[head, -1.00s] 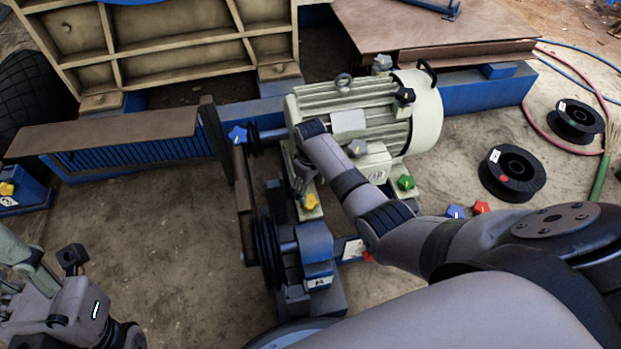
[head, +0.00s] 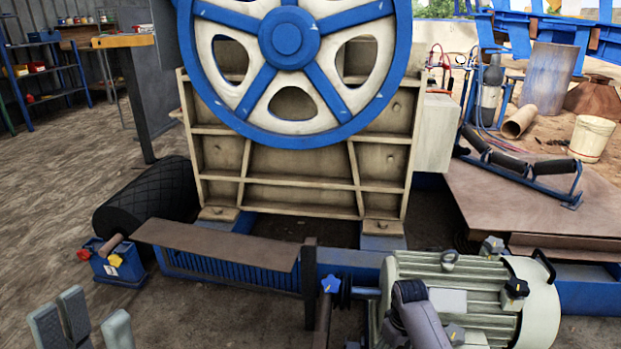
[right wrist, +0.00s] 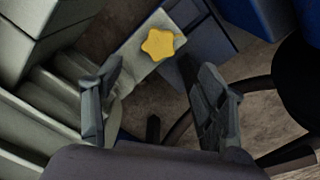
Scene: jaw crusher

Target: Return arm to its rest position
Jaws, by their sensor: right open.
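My right arm (head: 418,318) reaches in from the bottom edge, in front of the pale green motor (head: 470,290). Its gripper is out of sight in the head view. In the right wrist view my right gripper (right wrist: 161,82) is open with nothing between its fingers. A yellow star-shaped knob (right wrist: 158,44) on a pale bracket shows beyond the fingertips, apart from them. My left gripper (head: 92,312) shows at the bottom left of the head view, fingers up and spread, with no object visible in it.
The jaw crusher's blue and cream flywheel (head: 290,120) stands behind. A brown plate (head: 220,245) covers part of the blue frame. A small blue box (head: 118,265) with a yellow knob sits at left. Rollers (head: 520,165) lie on the sheet stack at right. Bare floor is at lower left.

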